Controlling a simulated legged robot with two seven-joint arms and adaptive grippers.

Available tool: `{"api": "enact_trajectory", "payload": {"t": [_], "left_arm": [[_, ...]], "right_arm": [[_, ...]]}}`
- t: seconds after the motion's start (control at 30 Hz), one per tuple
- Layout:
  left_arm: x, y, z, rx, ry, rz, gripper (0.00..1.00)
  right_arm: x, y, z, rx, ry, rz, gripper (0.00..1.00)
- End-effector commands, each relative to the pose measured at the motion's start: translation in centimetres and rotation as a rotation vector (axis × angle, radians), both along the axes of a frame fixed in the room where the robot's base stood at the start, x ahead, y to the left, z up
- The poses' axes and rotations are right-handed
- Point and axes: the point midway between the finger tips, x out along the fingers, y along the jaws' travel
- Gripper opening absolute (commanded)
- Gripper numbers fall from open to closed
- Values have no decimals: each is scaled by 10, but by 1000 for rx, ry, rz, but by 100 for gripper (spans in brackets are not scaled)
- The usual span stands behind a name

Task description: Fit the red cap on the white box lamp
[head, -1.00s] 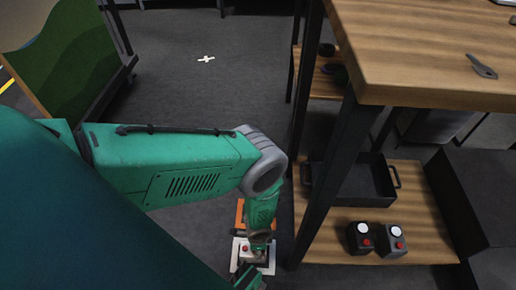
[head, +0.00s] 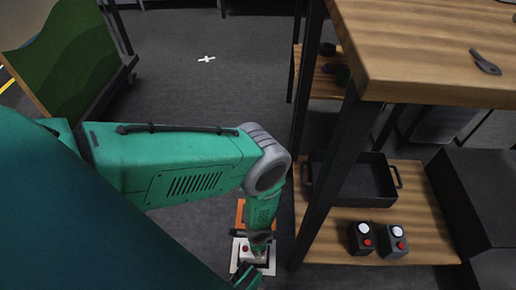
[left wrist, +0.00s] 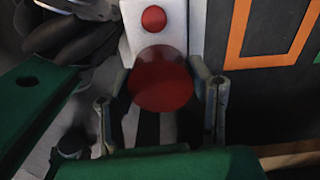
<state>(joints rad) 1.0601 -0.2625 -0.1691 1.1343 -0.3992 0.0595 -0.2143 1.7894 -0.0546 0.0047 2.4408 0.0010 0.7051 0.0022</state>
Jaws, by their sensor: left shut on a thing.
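The white box lamp (head: 266,258) stands low on the floor side of the shelf, partly hidden by my left arm. Its small red button (head: 245,249) shows; the same button (left wrist: 153,18) and the white box (left wrist: 180,30) show at the top of the left wrist view. My left gripper (left wrist: 161,98) is shut on the dark red round cap (left wrist: 160,80), which lies between its fingers over the box. The cap hides the lamp part, and I cannot tell whether they touch. My right gripper is not in view.
Two dark boxes (head: 361,239) (head: 393,242) with white tops and red buttons stand on the lower shelf (head: 320,225). A black tray (head: 365,183) sits behind them. An orange outline (left wrist: 238,40) lies beside the white box. A table leg (head: 327,190) rises close by.

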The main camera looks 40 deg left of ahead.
Motion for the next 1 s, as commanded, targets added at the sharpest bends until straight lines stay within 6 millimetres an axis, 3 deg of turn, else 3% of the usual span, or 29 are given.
{"api": "enact_trajectory", "payload": {"t": [0.83,0.87,0.9,1.0], "left_arm": [[0,0,-11,-1,-1,0,27],[0,0,-11,-1,-1,0,50],[0,0,-11,-1,-1,0,55],[0,0,-11,-1,-1,0,55]], "right_arm": [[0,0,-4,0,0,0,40],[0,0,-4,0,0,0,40],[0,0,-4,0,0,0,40],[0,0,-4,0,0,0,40]]}}
